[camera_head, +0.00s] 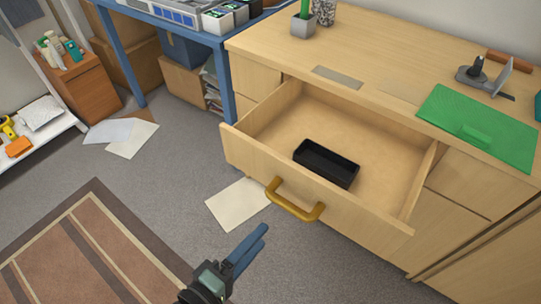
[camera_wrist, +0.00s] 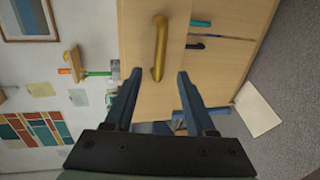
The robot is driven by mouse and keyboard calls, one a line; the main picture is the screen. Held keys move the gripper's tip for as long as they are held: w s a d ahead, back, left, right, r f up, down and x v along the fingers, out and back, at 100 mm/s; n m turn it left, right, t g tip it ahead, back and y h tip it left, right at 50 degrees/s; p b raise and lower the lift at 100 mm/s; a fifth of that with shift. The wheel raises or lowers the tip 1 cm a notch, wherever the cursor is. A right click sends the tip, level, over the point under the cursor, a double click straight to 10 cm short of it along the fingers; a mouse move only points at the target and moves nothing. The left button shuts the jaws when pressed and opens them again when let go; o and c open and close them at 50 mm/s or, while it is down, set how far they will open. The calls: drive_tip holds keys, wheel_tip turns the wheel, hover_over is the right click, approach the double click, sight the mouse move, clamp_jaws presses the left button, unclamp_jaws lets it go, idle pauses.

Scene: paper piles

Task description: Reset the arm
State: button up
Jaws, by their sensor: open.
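My gripper (camera_head: 250,249) is over the floor in front of the open drawer, left of and below its yellow handle in the head view. In the wrist view my gripper (camera_wrist: 157,92) shows two blue fingers spread apart with nothing between them. The yellow handle (camera_wrist: 159,48) is beyond the fingertips, apart from them. In the head view the handle (camera_head: 294,202) is on the front of the pulled-out wooden drawer (camera_head: 240,152). A black tray (camera_head: 327,163) lies inside the drawer.
The wooden cabinet (camera_head: 385,50) carries a green folder (camera_head: 480,125) and a grey pot (camera_head: 303,25). A paper sheet (camera_head: 238,203) lies on the floor by the drawer. Two more sheets (camera_head: 133,138) lie farther left. A striped rug (camera_head: 95,250) covers the front left floor.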

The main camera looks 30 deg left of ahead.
drive_tip(key=shift+v, duration=0.75)
